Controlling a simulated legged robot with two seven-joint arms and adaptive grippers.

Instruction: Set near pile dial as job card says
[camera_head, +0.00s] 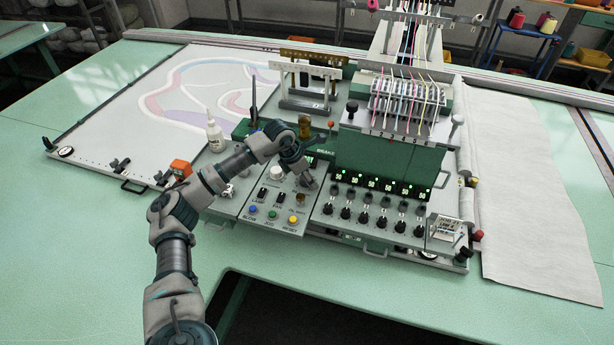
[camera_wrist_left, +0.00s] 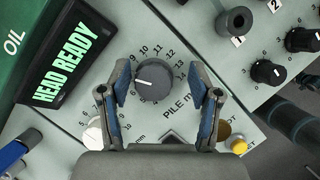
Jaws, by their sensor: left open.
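The pile dial (camera_wrist_left: 155,80) is a dark round knob in the left wrist view, on a light panel marked PILE mm. Its white mark points to the left, and a finger covers part of the scale there, so I cannot read the value. My left gripper (camera_wrist_left: 159,92) is open, with one blue-padded finger on each side of the dial. I cannot tell whether they touch it.
A HEAD READY display (camera_wrist_left: 72,52) is beside the dial. A pale knob (camera_head: 277,173) and blue, green and yellow buttons (camera_head: 272,214) are close by. Several black knobs (camera_head: 363,218) line the green needle head's front. A glue bottle (camera_head: 215,133) stands behind my left arm.

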